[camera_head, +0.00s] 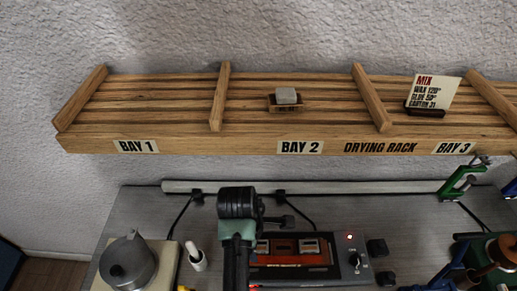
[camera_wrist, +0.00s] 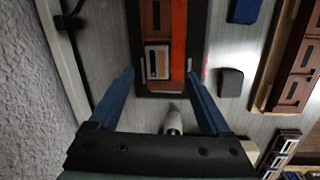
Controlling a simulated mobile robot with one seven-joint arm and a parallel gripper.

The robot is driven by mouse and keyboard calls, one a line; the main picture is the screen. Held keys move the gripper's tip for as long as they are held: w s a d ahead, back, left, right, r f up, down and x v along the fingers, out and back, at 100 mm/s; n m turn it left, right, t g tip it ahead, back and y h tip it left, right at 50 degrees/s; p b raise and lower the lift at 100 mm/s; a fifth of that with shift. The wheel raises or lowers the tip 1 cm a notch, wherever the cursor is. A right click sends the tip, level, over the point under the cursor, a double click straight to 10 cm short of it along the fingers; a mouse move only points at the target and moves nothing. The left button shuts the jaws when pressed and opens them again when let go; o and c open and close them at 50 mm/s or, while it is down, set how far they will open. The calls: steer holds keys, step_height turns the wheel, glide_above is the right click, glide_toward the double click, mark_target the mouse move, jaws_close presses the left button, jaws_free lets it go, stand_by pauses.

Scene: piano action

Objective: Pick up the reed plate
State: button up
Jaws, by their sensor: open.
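What looks like the reed plate, a small pale-framed piece with dark and orange slots (camera_wrist: 157,62), lies at the near end of a black and orange tray (camera_wrist: 179,45). In the head view the tray (camera_head: 290,268) is on the grey bench, just right of my arm. My gripper (camera_wrist: 159,77) has two blue fingers spread apart, with nothing between them. In the wrist view the piece appears between the fingertips; I cannot tell the height gap. My arm hides the fingertips in the head view.
A white dropper bottle (camera_head: 196,257) stands left of the tray and shows between my fingers in the wrist view (camera_wrist: 173,120). A metal pot (camera_head: 127,262) is farther left. A knob panel (camera_head: 352,259) adjoins the tray. The drying rack (camera_head: 190,143) holds a small block (camera_head: 286,97) in bay 2.

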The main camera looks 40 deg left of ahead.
mark_target(259, 246)
steer(key=shift+w+f+p, duration=0.2)
steer(key=shift+w+f, duration=0.05)
steer(key=shift+f, duration=0.8)
steer(key=shift+w+f+p, duration=0.15)
steer(key=shift+w+f, duration=0.05)
steer(key=shift+f, duration=0.8)
steer(key=c, duration=0.8)
steer(key=shift+f, duration=0.1)
jaws_close()
